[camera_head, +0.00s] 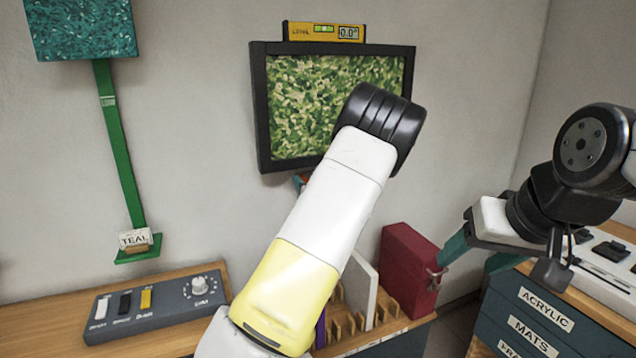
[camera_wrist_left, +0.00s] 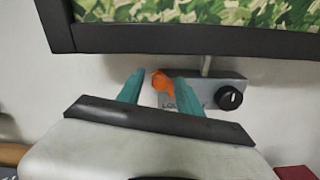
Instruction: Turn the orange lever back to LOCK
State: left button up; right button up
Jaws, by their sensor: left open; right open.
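The orange lever (camera_wrist_left: 161,82) shows in the left wrist view on a grey panel (camera_wrist_left: 207,88) just below a picture frame. Lettering that starts with "LO" is on the panel under it, partly hidden by a finger. My left gripper (camera_wrist_left: 156,84) is open, with one teal finger on each side of the lever. I cannot tell whether either finger touches it. In the head view my left arm hides the panel and most of this gripper. My right gripper (camera_head: 476,255) is open and empty at the right, in front of a red box and a dark cabinet.
A black knob (camera_wrist_left: 229,98) sits on the panel right of the lever. The framed green picture (camera_head: 322,100) carries a yellow level (camera_head: 325,32). Below are a grey switch box (camera_head: 160,305), a red box (camera_head: 405,262) and a drawer cabinet (camera_head: 530,325). A green hanging strip (camera_head: 122,165) is at left.

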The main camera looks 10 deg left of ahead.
pick_arm(q)
grip_shut()
jog(key=shift+s+a+f+n, duration=0.1)
jog(key=shift+a+f+n, duration=0.1)
jog(key=shift+n, duration=0.45)
jog(key=shift+s+a+f+n, duration=0.1)
jog(key=shift+f+n, duration=0.1)
jog(key=shift+n, duration=0.45)
grip_release()
jog(key=v, duration=0.8)
